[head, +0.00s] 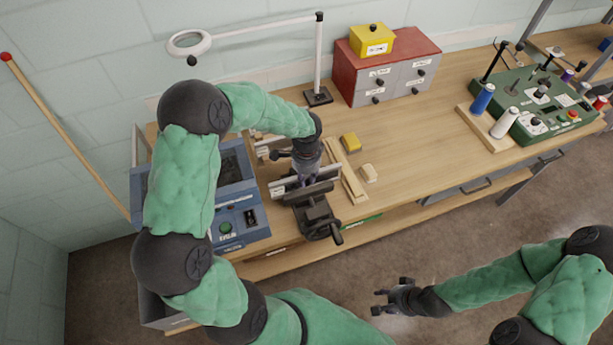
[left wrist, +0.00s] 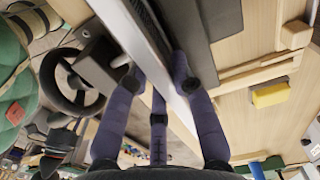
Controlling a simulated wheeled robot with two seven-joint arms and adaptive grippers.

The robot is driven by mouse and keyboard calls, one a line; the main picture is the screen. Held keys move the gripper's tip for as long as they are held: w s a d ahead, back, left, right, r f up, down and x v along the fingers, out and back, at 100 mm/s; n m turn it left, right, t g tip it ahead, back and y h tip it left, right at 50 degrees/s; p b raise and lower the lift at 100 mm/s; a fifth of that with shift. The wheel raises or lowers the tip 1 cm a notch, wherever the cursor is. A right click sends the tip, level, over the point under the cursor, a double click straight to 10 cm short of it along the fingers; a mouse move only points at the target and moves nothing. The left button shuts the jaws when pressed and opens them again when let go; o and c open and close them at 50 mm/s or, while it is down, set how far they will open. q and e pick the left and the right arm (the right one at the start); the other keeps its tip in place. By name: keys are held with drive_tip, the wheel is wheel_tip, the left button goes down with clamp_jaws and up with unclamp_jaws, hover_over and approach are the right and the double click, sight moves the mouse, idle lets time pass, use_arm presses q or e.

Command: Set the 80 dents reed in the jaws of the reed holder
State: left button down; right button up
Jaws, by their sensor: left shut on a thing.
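The reed (head: 278,191) is a long light strip with a white label near its left end in the head view. My left gripper (head: 309,181) reaches down over its middle and is shut on it. In the left wrist view the fingers straddle the pale strip of the reed (left wrist: 135,38). The reed holder (head: 314,214) is a dark vise with a handwheel (left wrist: 72,82). The reed lies along its dark jaws; whether it sits between them is hidden by the gripper. My right gripper (head: 381,302) is open and empty, in front of the bench.
Another labelled strip (head: 263,150) lies behind the holder. Wooden strips (head: 347,172), a yellow block (head: 350,142) and a tan block (head: 368,173) lie to the right. A blue machine (head: 233,215) stands close on the left. The bench middle is clear.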

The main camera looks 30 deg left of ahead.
use_arm(q)
drive_tip(key=shift+f, duration=0.1)
drive_tip(key=c, duration=1)
unclamp_jaws()
wheel_tip(320, 180, up, 12)
